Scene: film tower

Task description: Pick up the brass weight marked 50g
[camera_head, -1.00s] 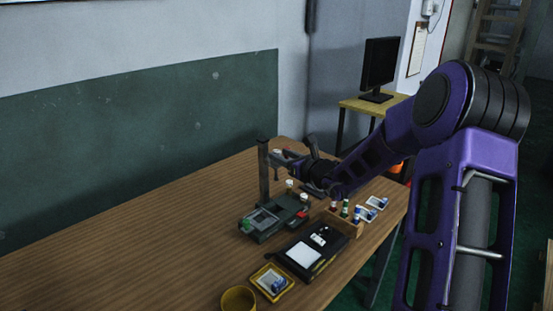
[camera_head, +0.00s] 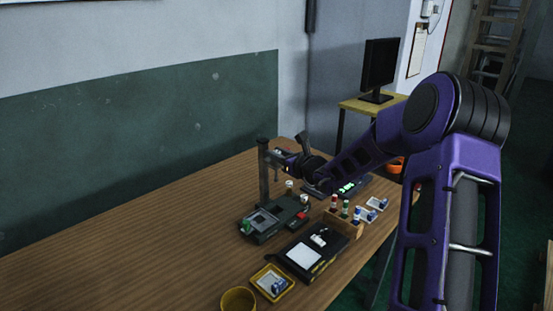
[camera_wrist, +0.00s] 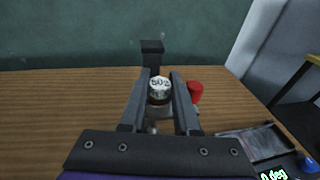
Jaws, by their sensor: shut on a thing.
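The weight (camera_wrist: 159,90), a small cylinder with a pale top that reads roughly "50g", stands between my fingers in the wrist view. My gripper (camera_wrist: 158,98) is shut on it, with one finger on each side. Its lower part is dim, and I cannot tell whether it touches anything below. In the head view my gripper (camera_head: 277,156) is beside a dark upright post at the back of the table, and the weight is too small to make out there.
The dark post (camera_head: 263,172) stands close to my gripper. A red object (camera_wrist: 195,91) is just right of my fingers. A grey-green device (camera_head: 262,234), a wooden rack (camera_head: 350,229) with vials, a yellow tray (camera_head: 258,285) and a yellow cup (camera_head: 238,299) are nearer. The table's left is clear.

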